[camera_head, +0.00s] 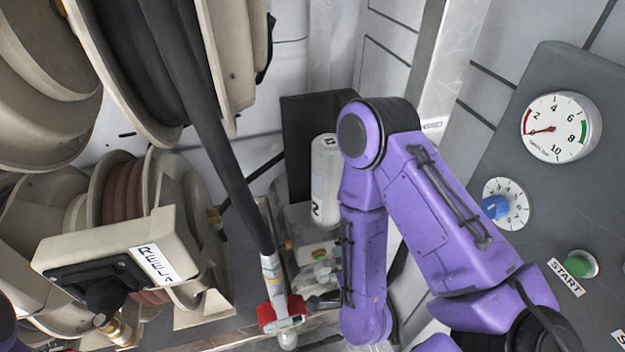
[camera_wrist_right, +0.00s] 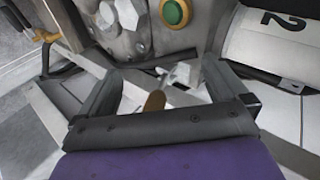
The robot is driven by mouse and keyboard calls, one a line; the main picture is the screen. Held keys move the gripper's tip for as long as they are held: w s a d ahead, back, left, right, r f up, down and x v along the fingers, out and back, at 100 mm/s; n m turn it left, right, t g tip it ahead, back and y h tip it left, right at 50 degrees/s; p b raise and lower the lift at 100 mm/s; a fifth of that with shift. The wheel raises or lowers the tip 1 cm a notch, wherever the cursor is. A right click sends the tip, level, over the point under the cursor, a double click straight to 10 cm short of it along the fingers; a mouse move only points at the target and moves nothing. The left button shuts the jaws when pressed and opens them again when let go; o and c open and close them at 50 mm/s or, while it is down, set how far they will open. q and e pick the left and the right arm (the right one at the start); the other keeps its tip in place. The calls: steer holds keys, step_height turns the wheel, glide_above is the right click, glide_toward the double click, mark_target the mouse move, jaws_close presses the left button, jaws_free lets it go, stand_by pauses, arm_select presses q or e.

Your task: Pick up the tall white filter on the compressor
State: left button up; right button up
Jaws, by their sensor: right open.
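The tall white filter (camera_head: 326,165) is a white cylinder marked "2" that stands upright in the middle of the head view, just left of my right arm. It also shows at the top right of the right wrist view (camera_wrist_right: 268,45), partly cut off. The compressor (camera_head: 301,222) is grey, with a green button in a yellow ring; part of it shows at the top of the wrist view (camera_wrist_right: 130,32). My right gripper (camera_wrist_right: 163,70) is open, its fingers spread, with the filter outside them to the right. In the head view my right arm mostly hides it. My left gripper is out of view.
Beige hose reels (camera_head: 160,215) fill the left side. A dark hose with a red-collared nozzle (camera_head: 279,312) hangs left of the filter. A grey control panel (camera_head: 545,100) with gauge, blue knob and green START button stands at the right.

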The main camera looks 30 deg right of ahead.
steer(key=w+a+r+m+t+h+b, duration=0.1)
steer(key=w+r+m+t+h, duration=0.4)
steer(key=r+m, duration=0.7)
steer(key=m, duration=1)
glide_toward(328, 176)
steer(key=w+d+f, duration=0.2)
steer(key=w+f, duration=0.1)
steer(key=f, duration=0.1)
steer(key=shift+m+h, duration=0.3)
steer(key=p+x, duration=0.1)
steer(key=x, duration=0.2)
steer(key=p+x, duration=0.2)
steer(key=x, duration=0.1)
steer(key=p+x, duration=0.1)
steer(key=x, duration=0.2)
steer(key=shift+w+d+r, duration=0.1)
steer(key=shift+w+r, duration=0.15)
steer(key=shift+w, duration=0.15)
steer(key=shift+w+d+f, duration=0.2)
steer(key=shift+w+d, duration=0.05)
steer(key=shift+d, duration=0.05)
steer(key=shift+a, duration=0.1)
steer(key=c, duration=1.1)
steer(key=shift+r, duration=0.1)
steer(key=shift+c, duration=0.2)
